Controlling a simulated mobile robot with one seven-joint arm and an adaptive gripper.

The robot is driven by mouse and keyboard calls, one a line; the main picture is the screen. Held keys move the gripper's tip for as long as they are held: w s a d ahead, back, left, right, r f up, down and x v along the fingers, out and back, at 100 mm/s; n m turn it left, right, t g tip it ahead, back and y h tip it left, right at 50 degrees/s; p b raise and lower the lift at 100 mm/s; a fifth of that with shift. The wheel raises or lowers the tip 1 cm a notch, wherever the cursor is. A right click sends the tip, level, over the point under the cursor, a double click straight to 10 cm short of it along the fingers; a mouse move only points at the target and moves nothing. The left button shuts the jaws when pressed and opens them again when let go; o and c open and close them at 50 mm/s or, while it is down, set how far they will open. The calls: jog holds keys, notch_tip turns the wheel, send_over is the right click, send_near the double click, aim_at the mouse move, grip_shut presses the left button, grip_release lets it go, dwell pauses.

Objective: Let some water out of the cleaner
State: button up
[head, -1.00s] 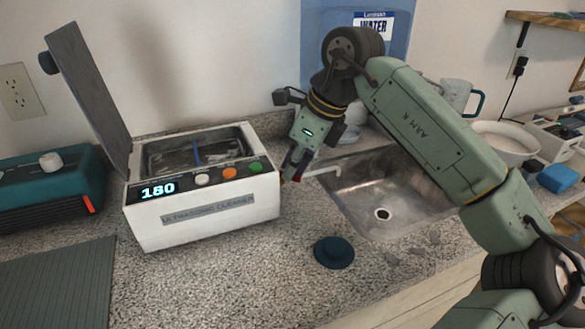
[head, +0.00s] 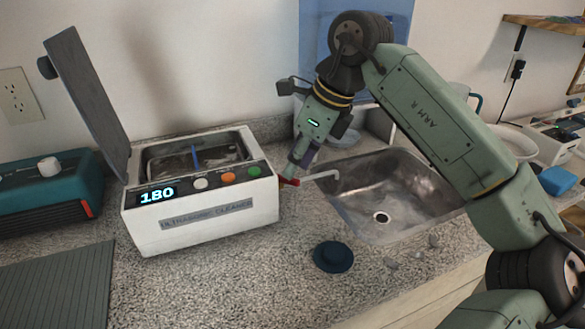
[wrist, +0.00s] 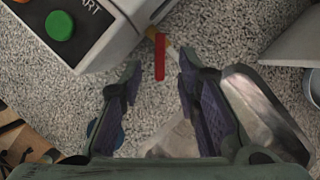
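The white ultrasonic cleaner (head: 207,222) stands on the counter with its grey lid (head: 88,100) raised, and its display reads 180. A blue strip (head: 195,157) shows inside its tank. A red valve handle (head: 289,181) is at its right side, beside a pale spout (head: 322,175) that reaches over the sink's left edge. My gripper (head: 300,160) is just above the handle. In the wrist view my gripper (wrist: 155,70) is open, with the red handle (wrist: 159,58) showing between the fingertips, apart from both. I cannot tell whether water flows from the spout.
The metal sink (head: 420,190) lies right of the cleaner. A dark blue round object (head: 333,257) sits on the counter before it. A teal appliance (head: 45,200) and a ribbed grey mat (head: 50,285) are at left. The counter in front is mostly clear.

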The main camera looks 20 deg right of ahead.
jog(key=v, duration=0.9)
jog(key=shift+r, duration=0.15)
jog(key=shift+a, duration=0.1)
